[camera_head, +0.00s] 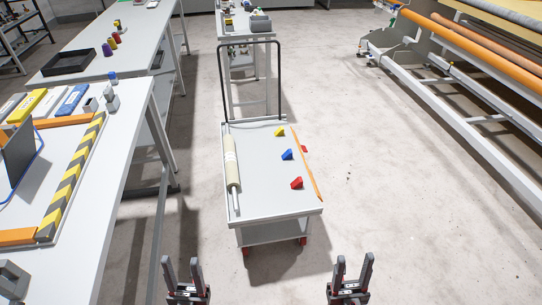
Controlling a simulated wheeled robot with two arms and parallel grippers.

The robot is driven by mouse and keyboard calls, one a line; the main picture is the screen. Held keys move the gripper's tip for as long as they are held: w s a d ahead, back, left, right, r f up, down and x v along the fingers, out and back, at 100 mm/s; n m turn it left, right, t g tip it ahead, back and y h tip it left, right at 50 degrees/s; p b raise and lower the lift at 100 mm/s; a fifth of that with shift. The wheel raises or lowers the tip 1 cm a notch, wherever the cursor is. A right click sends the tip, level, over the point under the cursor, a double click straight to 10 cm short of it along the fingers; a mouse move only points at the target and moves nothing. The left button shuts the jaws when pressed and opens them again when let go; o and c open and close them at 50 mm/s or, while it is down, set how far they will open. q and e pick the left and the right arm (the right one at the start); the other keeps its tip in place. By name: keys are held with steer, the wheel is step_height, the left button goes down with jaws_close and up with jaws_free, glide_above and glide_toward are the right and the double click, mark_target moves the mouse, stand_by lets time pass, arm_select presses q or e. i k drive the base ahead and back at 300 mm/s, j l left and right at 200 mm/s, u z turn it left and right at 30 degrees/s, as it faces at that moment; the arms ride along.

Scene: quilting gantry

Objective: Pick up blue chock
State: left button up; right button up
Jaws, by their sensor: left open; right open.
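The blue chock (287,154) lies on the top deck of a grey cart (258,168), right of the deck's middle. A yellow chock (279,132) lies behind it and a red chock (296,183) lies in front of it. My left gripper (183,273) is open and empty at the bottom of the view, in front of the cart and to its left. My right gripper (349,273) is open and empty at the bottom, in front of the cart and to its right. Both are well apart from the blue chock.
A cream roll (232,170) lies along the deck's left side and an orange strip (306,165) along its right. The cart's black handle (251,43) rises at the back. Tables (128,160) stand left; an orange-railed gantry (480,60) stands right. Floor right of the cart is clear.

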mark_target(288, 155)
steer(key=i+l+u, duration=0.15)
steer(key=u, duration=0.25)
steer(key=i+l+u, duration=0.15)
steer(key=u, duration=0.2)
steer(key=i+l+u, duration=0.1)
steer(key=l+u, duration=0.3)
steer(key=i+l+u, duration=0.2)
steer(key=l, duration=0.95)
steer(key=i+l+u, duration=0.25)
steer(key=l, duration=0.9)
steer(key=l+u, duration=0.2)
steer(key=l, duration=2.1)
